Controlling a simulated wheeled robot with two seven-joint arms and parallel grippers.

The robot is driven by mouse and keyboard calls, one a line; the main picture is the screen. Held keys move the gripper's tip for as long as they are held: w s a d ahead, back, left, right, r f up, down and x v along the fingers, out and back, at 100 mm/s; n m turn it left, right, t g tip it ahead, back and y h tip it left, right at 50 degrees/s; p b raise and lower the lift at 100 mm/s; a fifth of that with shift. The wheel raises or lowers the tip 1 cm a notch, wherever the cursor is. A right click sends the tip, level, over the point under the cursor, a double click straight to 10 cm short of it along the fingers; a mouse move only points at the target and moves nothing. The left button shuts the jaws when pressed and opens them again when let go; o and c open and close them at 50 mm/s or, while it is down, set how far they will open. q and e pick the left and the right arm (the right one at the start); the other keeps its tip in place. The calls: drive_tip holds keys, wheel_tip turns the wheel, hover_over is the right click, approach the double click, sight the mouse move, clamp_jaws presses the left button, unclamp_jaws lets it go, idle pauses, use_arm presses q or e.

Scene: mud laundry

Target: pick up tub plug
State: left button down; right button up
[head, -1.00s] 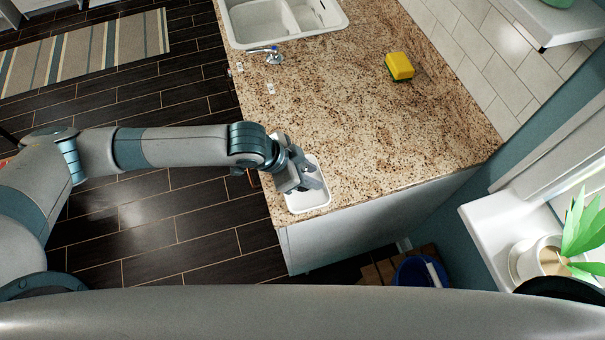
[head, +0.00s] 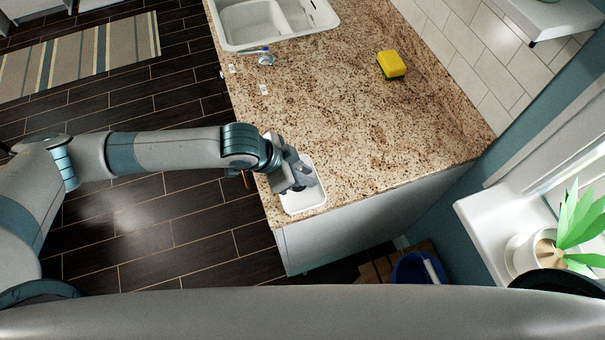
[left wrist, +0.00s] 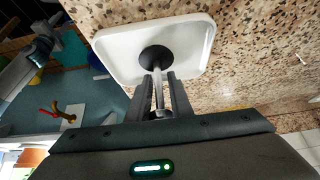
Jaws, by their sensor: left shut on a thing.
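The tub plug (left wrist: 156,57) shows in the left wrist view as a dark round disc with a thin grey stem towards me. It is over the white tray (left wrist: 103,42), which also shows in the head view (head: 306,206) at the counter's near corner. My left gripper (head: 303,182) reaches in from the left over the tray. In the left wrist view its fingers (left wrist: 158,82) are shut on the plug's stem. I cannot tell whether the disc still touches the tray. In the head view the gripper hides the plug. My right gripper is not in view.
The granite counter (head: 330,110) is mostly clear. A white sink (head: 232,42) with a tap (head: 265,57) is at the far end, and a yellow sponge (head: 391,64) lies near the tiled wall. A blue bucket (head: 412,268) stands beyond the counter's near end.

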sight(301, 166)
use_arm(q)
drive_tip(key=shift+r+b, duration=0.3)
drive_tip(key=shift+r, duration=0.1)
wheel_tip(301, 166, up, 3)
drive_tip(key=shift+s+r+b, duration=0.1)
drive_tip(key=shift+b, duration=0.85)
drive_tip(key=s+r+p, duration=0.1)
drive_tip(key=s+r, duration=0.2)
drive_tip(key=s, duration=0.2)
drive_tip(key=s+a+r+p, duration=0.1)
drive_tip(key=s+r, duration=0.3)
drive_tip(key=s, duration=0.2)
drive_tip(key=shift+s, duration=0.2)
drive_tip(key=shift+a, duration=0.1)
drive_tip(key=shift+a+f, duration=0.1)
drive_tip(key=shift+a, duration=0.05)
